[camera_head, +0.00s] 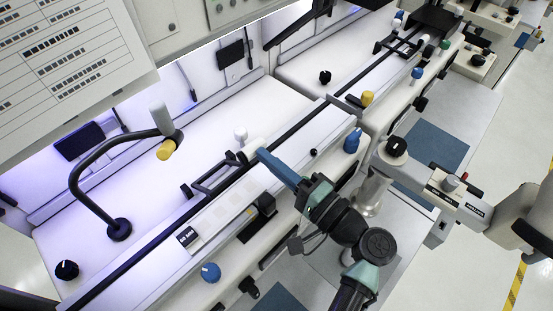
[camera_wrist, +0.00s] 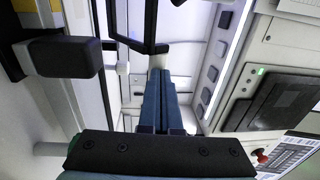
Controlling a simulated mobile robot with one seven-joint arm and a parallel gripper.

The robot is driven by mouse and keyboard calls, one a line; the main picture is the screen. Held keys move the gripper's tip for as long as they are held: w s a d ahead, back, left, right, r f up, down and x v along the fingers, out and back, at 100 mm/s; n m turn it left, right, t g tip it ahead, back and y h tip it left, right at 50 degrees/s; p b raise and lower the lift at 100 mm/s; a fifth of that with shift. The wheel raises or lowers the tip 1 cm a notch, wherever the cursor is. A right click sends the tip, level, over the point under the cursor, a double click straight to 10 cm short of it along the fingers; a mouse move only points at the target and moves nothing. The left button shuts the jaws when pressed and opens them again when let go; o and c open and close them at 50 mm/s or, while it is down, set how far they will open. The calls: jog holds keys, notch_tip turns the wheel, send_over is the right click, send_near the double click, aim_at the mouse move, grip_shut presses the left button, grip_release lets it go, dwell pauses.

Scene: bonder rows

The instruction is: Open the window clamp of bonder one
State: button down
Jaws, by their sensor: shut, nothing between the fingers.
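The bonder's white deck (camera_head: 120,200) carries a dark rail with a small black open frame (camera_head: 213,178), which looks like the window clamp. The frame also shows at the top of the wrist view (camera_wrist: 150,30). A cream cylindrical handle (camera_head: 252,148) sits at the frame's right end. My gripper (camera_head: 262,154) is shut and empty, its blue fingertips right at this handle. In the wrist view my fingers (camera_wrist: 159,75) lie together, tips against or just before a pale cylinder (camera_wrist: 157,62). Whether they touch it I cannot tell. The clamp looks lowered near the rail.
A black curved arm (camera_head: 90,165) with a grey and yellow head rises left of the clamp. A white knob (camera_head: 240,134) stands behind the handle. Blue knobs (camera_head: 210,271) line the front edge. A black block (camera_wrist: 65,57) is close at left in the wrist view. A second bonder stands behind.

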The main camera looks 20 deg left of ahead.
aim_at(251, 144)
jog(key=a+r+h+p, duration=0.1)
jog(key=p, duration=0.1)
jog(key=w+a+r+g+h+p, duration=0.1)
jog(key=a+r+p, duration=0.1)
jog(key=p, duration=0.1)
jog(key=a+r+h+p, duration=0.1)
jog(key=p, duration=0.1)
jog(key=shift+w+a+r+h, duration=0.2)
jog(key=shift+w+r+h, duration=0.05)
jog(key=shift+h, duration=0.15)
jog(key=shift+w+a+r, duration=0.15)
jog(key=shift+w+a, duration=0.05)
jog(key=shift+a, duration=0.35)
jog(key=shift+w+a+r, duration=0.15)
jog(key=shift+w+a, duration=0.05)
jog(key=shift+a, duration=0.3)
jog(key=shift+w+a+r, duration=0.15)
jog(key=shift+w+a, duration=0.05)
jog(key=shift+a, duration=0.35)
